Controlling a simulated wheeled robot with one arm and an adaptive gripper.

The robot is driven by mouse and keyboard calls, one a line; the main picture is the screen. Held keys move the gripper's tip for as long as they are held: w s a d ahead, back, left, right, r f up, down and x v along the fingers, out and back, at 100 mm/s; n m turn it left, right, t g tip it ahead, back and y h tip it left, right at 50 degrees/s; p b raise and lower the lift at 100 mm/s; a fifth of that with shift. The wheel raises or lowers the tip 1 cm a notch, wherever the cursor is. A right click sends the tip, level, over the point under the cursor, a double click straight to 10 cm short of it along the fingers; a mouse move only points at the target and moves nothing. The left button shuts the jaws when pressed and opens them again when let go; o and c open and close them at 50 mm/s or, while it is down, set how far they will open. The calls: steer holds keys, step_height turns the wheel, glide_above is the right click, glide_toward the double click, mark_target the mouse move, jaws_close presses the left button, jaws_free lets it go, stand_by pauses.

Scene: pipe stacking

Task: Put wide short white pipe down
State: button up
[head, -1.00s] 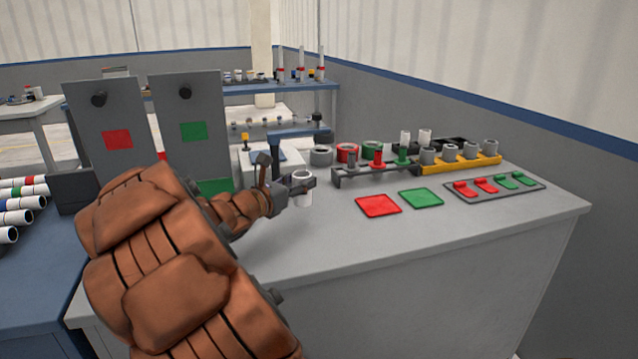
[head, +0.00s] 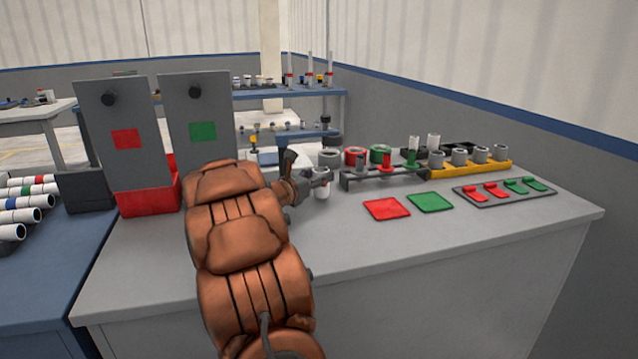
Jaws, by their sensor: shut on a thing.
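A red square pad (head: 387,209) and a green square pad (head: 430,202) lie flat on the table to the right of the pipe, both bare.
A dark rack (head: 384,174) with red and green fittings stands just right of my gripper. A panel of red and green switches (head: 505,191) lies right. The front table strip is clear.

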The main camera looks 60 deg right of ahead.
steer(key=shift+f, duration=0.7)
steer(key=shift+f, duration=0.2)
steer(key=o, duration=1.2)
steer(key=shift+r, duration=0.1)
